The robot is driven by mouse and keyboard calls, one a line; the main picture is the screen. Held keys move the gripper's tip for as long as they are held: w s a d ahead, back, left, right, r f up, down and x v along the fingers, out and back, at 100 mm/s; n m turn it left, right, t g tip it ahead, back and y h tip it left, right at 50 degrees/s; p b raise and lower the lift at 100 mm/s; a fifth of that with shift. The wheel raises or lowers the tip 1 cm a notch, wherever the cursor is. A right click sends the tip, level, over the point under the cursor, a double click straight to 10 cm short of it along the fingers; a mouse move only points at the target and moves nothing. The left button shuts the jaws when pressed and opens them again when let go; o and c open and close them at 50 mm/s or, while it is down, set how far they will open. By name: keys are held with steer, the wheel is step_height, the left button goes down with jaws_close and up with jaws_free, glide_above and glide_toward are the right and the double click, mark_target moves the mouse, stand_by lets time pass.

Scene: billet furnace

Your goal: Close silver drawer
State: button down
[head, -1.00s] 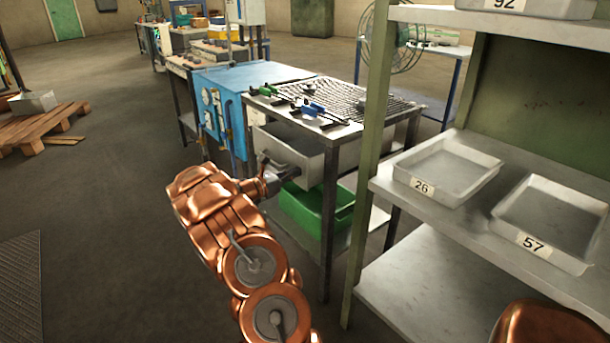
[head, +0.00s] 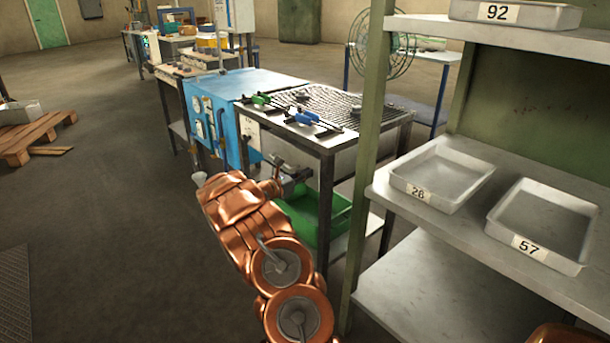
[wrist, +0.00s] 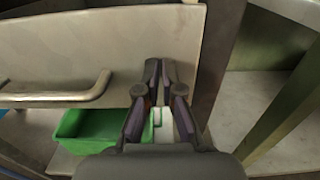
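The silver drawer (head: 290,151) sits under the top of the metal work table (head: 335,128). Little of its body shows in the head view, and my arm partly hides it. In the wrist view its pale flat front (wrist: 100,50) fills the upper left, with a bar handle (wrist: 60,99) at left. My gripper (wrist: 160,64) points at the right part of this front, right of the handle, with its fingertips close together and nothing seen between them. The tips look at or very near the panel; contact cannot be told. In the head view my gripper (head: 290,178) is partly hidden.
A green bin (head: 327,222) stands on the shelf below the drawer. A green-framed rack (head: 365,150) with grey trays (head: 442,178) stands close at the right. A blue cabinet (head: 226,110) adjoins the table. The floor at left is open, with a wooden pallet (head: 40,135).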

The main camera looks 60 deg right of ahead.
steer(key=v, duration=1.4)
steer(key=shift+p, duration=0.4)
steer(key=shift+w, duration=0.1)
steer(key=s+a+r+m+g+y, duration=0.1)
steer(key=s+a+r+m+y, duration=0.25)
steer(key=s+a, duration=0.3)
steer(key=s+a+r+m+g+y, duration=0.1)
steer(key=s+a+r+m+y, duration=0.1)
steer(key=s+a+r+m, duration=0.45)
steer(key=s+a+f+m+t+y, duration=0.15)
steer(key=s+a+y, duration=0.25)
steer(key=a, duration=0.9)
steer(key=s+a+f+m+t+y, duration=0.15)
steer(key=s+a+y, duration=0.25)
steer(key=a, duration=0.9)
steer(key=s+a+f+m+t+y, duration=0.1)
steer(key=s+a+f+t+y, duration=0.25)
steer(key=a, duration=1.05)
step_height(320, 180, up, 24)
steer(key=s+p, duration=0.1)
steer(key=p, duration=2)
steer(key=shift+d+p, duration=0.2)
steer(key=shift+p, duration=0.15)
